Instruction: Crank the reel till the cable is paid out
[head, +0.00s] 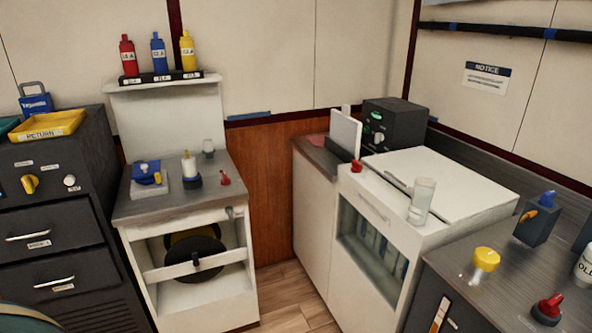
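A dark round reel (212,245) with some yellow at its upper edge sits in the open front of a white cabinet (247,270) left of centre. A pale bar (165,272) crosses in front of the reel and hides part of it. A small black knob (196,262) sits on the bar at about its middle. A small grey handle (235,212) sticks out at the cabinet's upper right front; I cannot tell if it is the reel's crank. I cannot make out a cable end. Neither of my grippers is in view.
A blue device (146,172), a white bottle (189,168) and a red knob (225,178) stand on the cabinet top. Dark drawers (45,225) adjoin on the left. A white unit (440,180) stands on the right. Wooden floor (290,290) shows clear between.

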